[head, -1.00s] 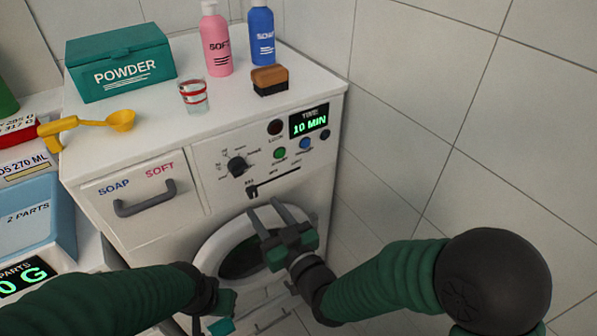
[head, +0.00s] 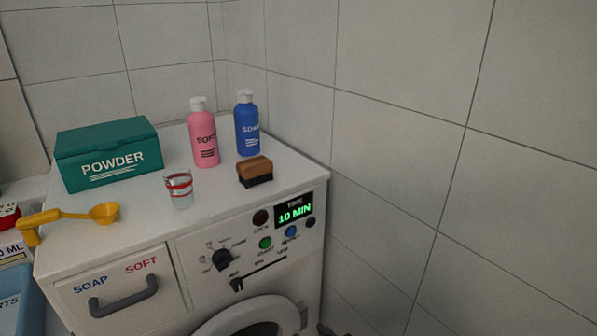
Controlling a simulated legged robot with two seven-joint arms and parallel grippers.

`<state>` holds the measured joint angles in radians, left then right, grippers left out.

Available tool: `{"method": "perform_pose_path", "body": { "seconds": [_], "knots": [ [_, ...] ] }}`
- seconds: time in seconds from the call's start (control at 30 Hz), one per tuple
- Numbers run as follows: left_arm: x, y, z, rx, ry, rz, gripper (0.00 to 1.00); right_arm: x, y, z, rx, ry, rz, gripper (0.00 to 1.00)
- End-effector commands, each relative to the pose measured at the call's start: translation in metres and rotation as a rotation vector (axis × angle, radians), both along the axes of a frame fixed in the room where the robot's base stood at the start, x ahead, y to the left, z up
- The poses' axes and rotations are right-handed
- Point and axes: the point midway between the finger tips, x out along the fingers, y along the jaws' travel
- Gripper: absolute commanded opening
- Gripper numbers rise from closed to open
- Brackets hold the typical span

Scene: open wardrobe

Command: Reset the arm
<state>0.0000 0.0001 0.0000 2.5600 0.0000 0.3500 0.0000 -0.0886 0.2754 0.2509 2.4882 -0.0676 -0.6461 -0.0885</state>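The white washing machine (head: 205,255) stands in the tiled corner, and its display (head: 294,209) reads 10 MIN. Its round door (head: 215,322) shows only in its upper part at the bottom edge. The drawer (head: 118,290), marked SOAP and SOFT, appears shut. Neither of my grippers can be made out in the head view now. A small dark shape (head: 325,329) at the bottom edge, right of the door, is too cut off to identify.
On the machine's top stand a green POWDER box (head: 108,155), a pink SOFT bottle (head: 204,135), a blue bottle (head: 247,125), a glass with red bands (head: 180,188), a brush (head: 255,172) and a yellow scoop (head: 104,213). A tiled wall (head: 450,180) closes off the right.

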Motion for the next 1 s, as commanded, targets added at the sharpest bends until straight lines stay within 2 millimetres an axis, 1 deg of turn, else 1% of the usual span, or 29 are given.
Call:
{"method": "perform_pose_path", "body": {
  "seconds": [0.03,0.07,0.1,0.17,0.2,0.27,0.3,0.37,0.4,0.43,0.47,0.5,0.57,0.67,0.7,0.83,0.9,1.0],
  "knots": [
    [0.000,0.000,0.000,0.000,0.000,0.000,0.00,-0.008,-0.031,-0.012,-0.045,0.095,-0.061,0.44],
    [0.000,0.000,0.000,0.000,0.000,0.000,0.00,-0.017,-0.048,-0.020,-0.069,0.161,-0.096,0.44],
    [0.000,0.000,0.000,0.000,0.000,0.000,0.00,-0.029,-0.070,-0.029,-0.093,0.244,-0.143,0.44],
    [0.000,0.000,0.000,0.000,0.000,0.000,0.00,-0.049,-0.097,-0.040,-0.120,0.359,-0.208,0.44],
    [0.000,0.000,0.000,0.000,0.000,0.000,0.00,-0.064,-0.113,-0.045,-0.133,0.432,-0.246,0.44],
    [0.000,0.000,0.000,0.000,0.000,0.000,0.00,-0.087,-0.134,-0.051,-0.143,0.538,-0.306,0.44],
    [0.000,0.000,0.000,0.000,0.000,0.000,0.00,-0.103,-0.146,-0.053,-0.146,0.604,-0.342,0.44],
    [0.000,0.000,0.000,0.000,0.000,0.000,0.00,-0.128,-0.161,-0.055,-0.146,0.703,-0.392,0.44],
    [0.000,0.000,0.000,0.000,0.000,0.000,0.00,-0.146,-0.170,-0.056,-0.143,0.770,-0.425,0.44],
    [0.000,0.000,0.006,0.000,0.001,0.000,0.00,-0.156,-0.173,-0.049,-0.140,0.809,-0.443,0.44],
    [-0.001,0.000,0.029,0.000,0.002,0.000,0.00,-0.153,-0.171,-0.027,-0.142,0.801,-0.436,0.44],
    [0.000,0.000,0.043,0.000,0.001,0.000,0.00,-0.153,-0.171,-0.013,-0.143,0.800,-0.433,0.44],
    [0.001,0.000,0.062,0.000,-0.002,0.000,0.00,-0.153,-0.171,0.005,-0.144,0.800,-0.433,0.44],
    [0.001,0.000,0.096,0.000,-0.001,0.000,0.00,-0.152,-0.170,0.038,-0.145,0.800,-0.431,0.44],
    [0.000,0.000,0.111,0.000,-0.001,0.000,0.00,-0.152,-0.170,0.053,-0.145,0.798,-0.431,0.44],
    [0.001,0.000,0.160,0.000,0.000,0.000,0.00,-0.152,-0.170,0.103,-0.145,0.798,-0.429,0.44],
    [0.001,0.000,0.182,0.000,-0.001,0.000,0.00,-0.152,-0.170,0.124,-0.145,0.798,-0.429,0.44],
    [0.001,0.000,0.196,0.000,-0.001,0.000,0.00,-0.152,-0.170,0.138,-0.145,0.798,-0.429,0.44]
  ]
}}
